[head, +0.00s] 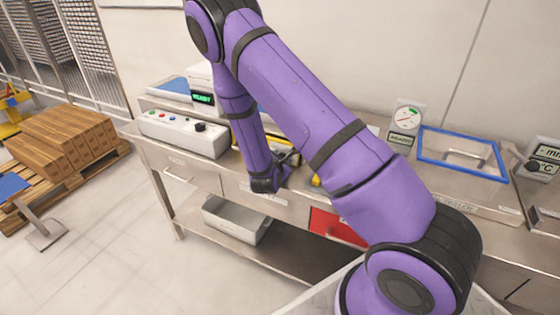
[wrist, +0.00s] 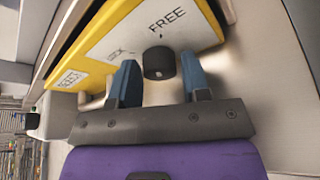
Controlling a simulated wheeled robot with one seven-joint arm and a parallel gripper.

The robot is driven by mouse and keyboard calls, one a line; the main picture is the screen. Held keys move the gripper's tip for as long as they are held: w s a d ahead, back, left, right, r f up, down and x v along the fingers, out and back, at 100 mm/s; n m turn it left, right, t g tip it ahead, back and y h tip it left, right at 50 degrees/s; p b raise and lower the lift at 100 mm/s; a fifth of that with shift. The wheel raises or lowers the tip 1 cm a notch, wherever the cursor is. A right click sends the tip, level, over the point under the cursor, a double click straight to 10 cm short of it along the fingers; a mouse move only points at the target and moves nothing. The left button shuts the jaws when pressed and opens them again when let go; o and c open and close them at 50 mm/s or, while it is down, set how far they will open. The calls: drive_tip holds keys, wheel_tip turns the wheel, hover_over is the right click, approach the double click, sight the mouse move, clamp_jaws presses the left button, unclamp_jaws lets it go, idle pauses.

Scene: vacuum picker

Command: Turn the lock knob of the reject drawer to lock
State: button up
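In the wrist view, a black round lock knob (wrist: 158,63) stands on a white plate with a yellow border (wrist: 205,48). The plate reads FREE beside the knob, LOCK to its left and REJECT at the far left. A short dark mark lies between the knob and FREE; which way the knob itself points I cannot tell. My gripper (wrist: 158,70) is open, with one blue finger on each side of the knob. Gaps show between the fingers and the knob. In the head view, my arm mostly hides this spot; a red drawer front (head: 338,227) shows below the bench top.
The steel bench carries a control box with buttons (head: 185,132), a green READY display (head: 202,98), a dial gauge (head: 406,120) and a blue-rimmed tray (head: 462,157). A metal bin (head: 236,220) sits on the lower shelf. Boxes on a pallet (head: 62,142) stand at left; floor between is clear.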

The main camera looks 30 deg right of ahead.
drive_tip(key=c, duration=0.6)
drive_tip(key=n+g+h, duration=0.1)
drive_tip(key=n+g, duration=0.1)
drive_tip(key=n, duration=0.2)
drive_tip(key=shift+w+a+n+g, duration=0.1)
drive_tip(key=shift+n+g, duration=0.2)
drive_tip(key=shift+g, duration=0.1)
drive_tip(key=n+g+h, duration=0.2)
drive_tip(key=n, duration=0.2)
drive_tip(key=shift+w+h, duration=0.1)
drive_tip(key=shift+h, duration=0.2)
drive_tip(key=shift+n, duration=0.4)
